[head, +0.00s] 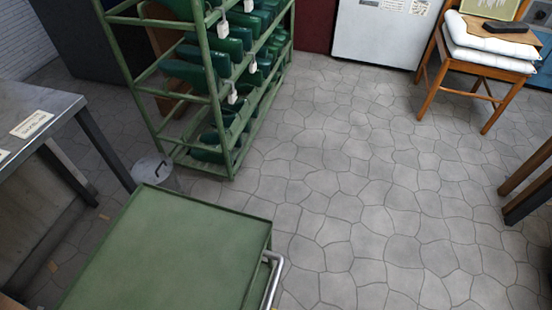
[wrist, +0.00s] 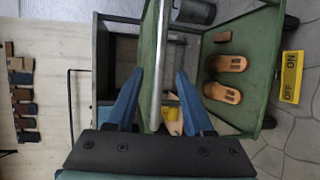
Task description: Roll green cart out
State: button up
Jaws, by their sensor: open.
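The green cart (head: 175,250) stands at the lower left in the head view, its flat top bare. Its metal handle (head: 273,280) is on the right side. In the wrist view, the handle (wrist: 163,50) runs as a pale bar between the two blue fingers of my gripper (wrist: 160,73). The fingers are apart, one on each side of the bar, with gaps showing; I cannot tell how deep the bar sits. The cart's green frame (wrist: 262,30) also shows there, with orange sandal-shaped pieces (wrist: 224,64) on a shelf. My gripper is outside the head view.
A green rack of shoe forms (head: 215,90) stands behind the cart. A metal table (head: 40,105) is at left, with a lidded bin (head: 152,172) between. A chair (head: 480,65) and white cabinet (head: 385,30) are at the back. The stone floor (head: 370,190) to the right is clear.

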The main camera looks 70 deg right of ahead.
jog(key=v, duration=0.5)
dwell(0.5)
